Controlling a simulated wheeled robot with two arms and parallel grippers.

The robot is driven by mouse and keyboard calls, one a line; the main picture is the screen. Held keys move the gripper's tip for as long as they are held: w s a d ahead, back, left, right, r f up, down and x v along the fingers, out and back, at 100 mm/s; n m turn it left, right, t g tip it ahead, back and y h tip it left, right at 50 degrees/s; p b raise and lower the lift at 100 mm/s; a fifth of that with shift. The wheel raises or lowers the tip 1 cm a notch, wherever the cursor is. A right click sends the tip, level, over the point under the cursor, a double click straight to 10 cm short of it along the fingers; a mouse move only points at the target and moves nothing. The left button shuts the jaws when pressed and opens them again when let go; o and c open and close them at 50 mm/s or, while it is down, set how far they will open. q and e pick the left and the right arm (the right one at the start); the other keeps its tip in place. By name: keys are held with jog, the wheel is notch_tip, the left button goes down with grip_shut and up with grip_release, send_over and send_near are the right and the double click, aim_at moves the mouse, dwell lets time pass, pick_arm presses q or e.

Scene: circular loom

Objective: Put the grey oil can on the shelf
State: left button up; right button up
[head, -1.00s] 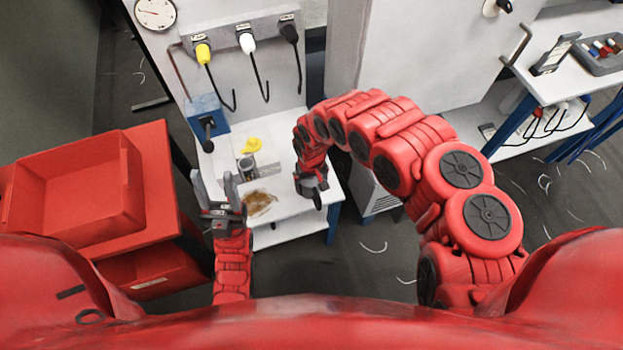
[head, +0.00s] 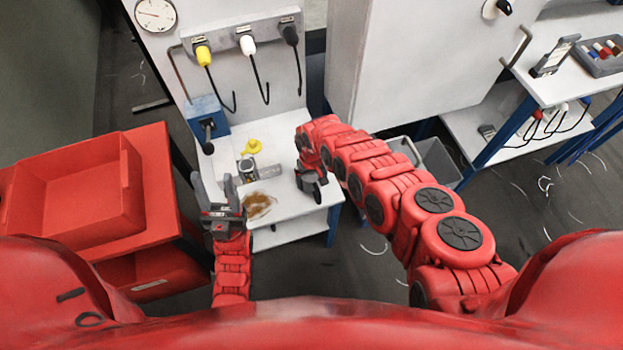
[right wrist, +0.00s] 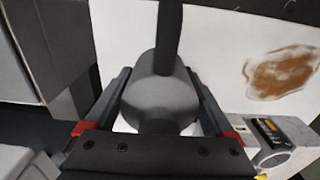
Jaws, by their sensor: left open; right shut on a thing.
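The grey oil can (right wrist: 160,100) is between the fingers of my right gripper in the right wrist view, with a dark upright spout or handle. My right gripper (head: 313,187) is shut on it, at the right edge of the white bench top (head: 296,203). In the head view the can is hard to tell from the dark gripper. My left gripper (head: 222,190) is open and empty at the bench's left edge. A lower white shelf (head: 285,231) shows under the bench top.
A brown stain (head: 258,205), a grey device (head: 247,170) and a yellow object (head: 252,147) are on the bench. Red trays (head: 95,190) stand at left. A grey bin (head: 438,160) stands behind my right arm. A white and blue rack (head: 515,125) is at right.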

jog(key=shift+f, duration=0.15)
jog(key=o, duration=1.5)
